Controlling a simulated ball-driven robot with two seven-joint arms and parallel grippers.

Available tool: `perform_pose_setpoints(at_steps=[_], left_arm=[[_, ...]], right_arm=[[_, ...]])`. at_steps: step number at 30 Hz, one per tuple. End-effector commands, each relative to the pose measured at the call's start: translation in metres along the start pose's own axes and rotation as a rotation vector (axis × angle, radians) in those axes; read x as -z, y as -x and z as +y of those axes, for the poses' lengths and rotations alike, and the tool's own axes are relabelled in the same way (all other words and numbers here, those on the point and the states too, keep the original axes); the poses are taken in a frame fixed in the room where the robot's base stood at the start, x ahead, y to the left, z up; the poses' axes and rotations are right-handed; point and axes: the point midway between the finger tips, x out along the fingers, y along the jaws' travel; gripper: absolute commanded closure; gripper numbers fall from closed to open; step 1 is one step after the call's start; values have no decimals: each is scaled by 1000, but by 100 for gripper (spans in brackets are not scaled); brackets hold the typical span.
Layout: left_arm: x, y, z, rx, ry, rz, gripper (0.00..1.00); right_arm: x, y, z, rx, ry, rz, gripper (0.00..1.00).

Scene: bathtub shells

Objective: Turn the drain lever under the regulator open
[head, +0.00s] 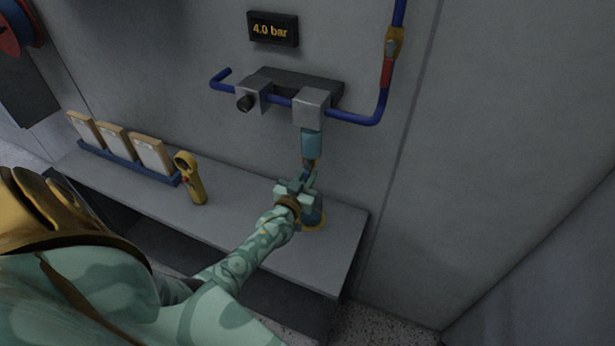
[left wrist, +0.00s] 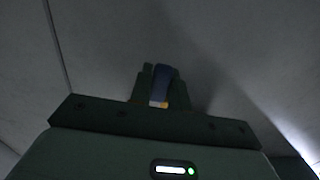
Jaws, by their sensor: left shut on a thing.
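The regulator (head: 311,107) is a grey block on a blue pipe on the wall, with a light-blue bowl (head: 311,143) hanging under it. My left gripper (head: 306,180) is just below the bowl and is shut on a small blue piece, which I take for the drain lever. In the left wrist view the fingers close around this blue drain lever (left wrist: 161,82), which has an orange and pale end. Its full shape and angle are hidden by the fingers. My right gripper is not in view.
A display (head: 272,29) reads 4.0 bar. A blue container (head: 318,214) with a yellow base stands on the bench (head: 345,240) under my gripper. A yellow handheld tool (head: 190,180) and a blue rack (head: 118,164) with several tan-edged pieces stand left. The wall at right is bare.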

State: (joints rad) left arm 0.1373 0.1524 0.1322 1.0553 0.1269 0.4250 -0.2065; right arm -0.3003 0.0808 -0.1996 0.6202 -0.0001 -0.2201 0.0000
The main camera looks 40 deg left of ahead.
Motion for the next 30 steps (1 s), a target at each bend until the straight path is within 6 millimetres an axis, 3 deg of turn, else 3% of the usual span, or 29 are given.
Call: perform_pose_setpoints(at_steps=[5,6,8,9,20,23,30], left_arm=[[-3,1,0,-1,-8,-7,100],[-3,1,0,-1,-8,-7,79],[-3,1,0,-1,-8,-7,62],[-2,1,0,-1,-7,-6,60],[-1,9,0,-1,-3,-5,60],[0,25,0,-1,-3,-5,60],[-1,91,0,0,-4,-7,60]], right_arm=[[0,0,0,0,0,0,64],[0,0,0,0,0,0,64],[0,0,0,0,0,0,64],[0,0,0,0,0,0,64],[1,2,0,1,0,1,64],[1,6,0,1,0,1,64],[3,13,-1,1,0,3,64]])
